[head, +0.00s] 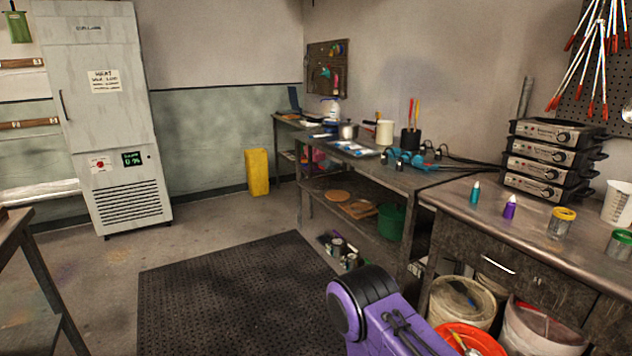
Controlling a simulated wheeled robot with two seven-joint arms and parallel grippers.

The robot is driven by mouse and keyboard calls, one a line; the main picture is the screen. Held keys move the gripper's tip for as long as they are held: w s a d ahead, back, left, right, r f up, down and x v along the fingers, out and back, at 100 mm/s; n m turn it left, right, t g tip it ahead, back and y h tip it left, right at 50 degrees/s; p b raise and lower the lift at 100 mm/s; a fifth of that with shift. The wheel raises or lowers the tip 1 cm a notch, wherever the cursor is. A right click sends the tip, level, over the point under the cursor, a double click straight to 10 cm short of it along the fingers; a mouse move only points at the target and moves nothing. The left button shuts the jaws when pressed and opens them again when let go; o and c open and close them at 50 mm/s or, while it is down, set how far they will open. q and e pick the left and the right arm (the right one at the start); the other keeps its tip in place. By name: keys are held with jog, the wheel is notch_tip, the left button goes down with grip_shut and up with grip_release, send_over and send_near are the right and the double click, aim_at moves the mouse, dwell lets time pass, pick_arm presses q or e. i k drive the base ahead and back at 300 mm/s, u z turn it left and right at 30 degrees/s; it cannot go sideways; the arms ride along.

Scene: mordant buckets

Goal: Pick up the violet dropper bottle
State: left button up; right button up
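The violet dropper bottle (510,207) stands upright on the worktop of the metal bench at the right. It is small, with a violet body and a pale pointed tip. A teal dropper bottle (475,195) stands to its left and a little farther back. A purple and black arm link of mine rises at the bottom centre, in front of the bench and well apart from the bottle. Neither of my grippers shows in this view.
Stacked grey units (545,160) stand behind. Buckets (461,303) sit below. The black floor mat (230,300) is clear.

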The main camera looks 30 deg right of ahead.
aim_at(511, 207)
jog(key=z, duration=0.2)
jog(key=i, duration=1.5)
jog(key=z, duration=1.1)
jog(key=i, duration=0.9)
jog(key=z, duration=0.95)
